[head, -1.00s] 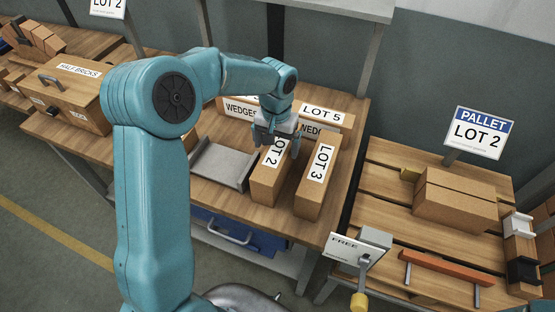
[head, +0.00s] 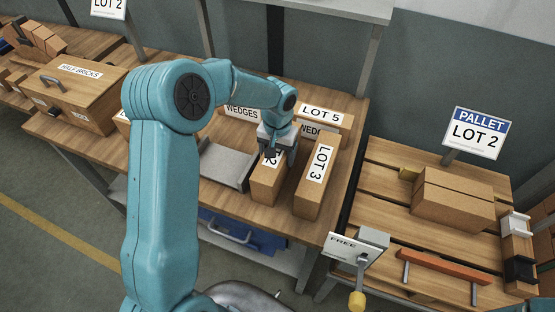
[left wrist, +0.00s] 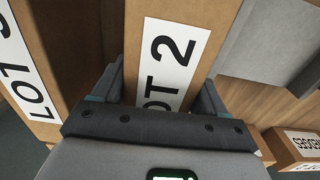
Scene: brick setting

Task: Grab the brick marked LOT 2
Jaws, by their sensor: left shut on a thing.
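The LOT 2 brick (head: 264,187) is a brown block with a white label on top, standing on the wooden bench left of the LOT 3 brick (head: 312,200). My left gripper (head: 277,157) is down over it, and its hand hides part of the label. In the left wrist view the LOT 2 brick (left wrist: 172,48) lies between the two fingers of my left gripper (left wrist: 163,82), one on each side. The gripper is shut on it. The brick appears to rest on the bench. My right gripper is not in view.
The LOT 3 brick stands close on the right. A grey metal tray (head: 222,166) is close on the left. The LOT 5 box (head: 325,115) and a WEDGES box (head: 243,113) are behind. A pallet (head: 385,208) with a PALLET LOT 2 sign (head: 474,134) stands at right.

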